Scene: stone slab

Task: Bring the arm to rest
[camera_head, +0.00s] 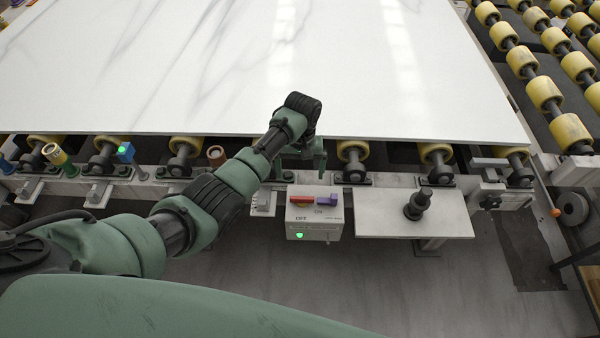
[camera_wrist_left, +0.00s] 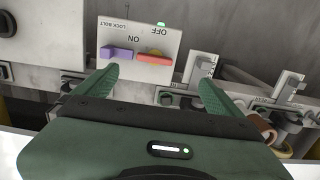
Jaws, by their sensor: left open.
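My left arm comes in from the left in the head view, bent over the front edge of the stone machine. My left gripper (camera_head: 314,160) points down just behind a white control box (camera_head: 314,222). In the wrist view my left gripper (camera_wrist_left: 160,84) has its two green fingers apart, with nothing between them. The box carries a red switch (camera_head: 299,201) marked OFF and a purple switch (camera_head: 327,200) marked ON. Both switches show just past the fingertips in the wrist view. A green light (camera_head: 299,236) glows on the box front. My right gripper is in neither view.
A large white veined slab (camera_head: 210,70) lies on rollers behind the gripper. A pale plate with a black knob (camera_head: 418,204) sits right of the box. A yellow roller conveyor (camera_head: 544,94) runs at the right.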

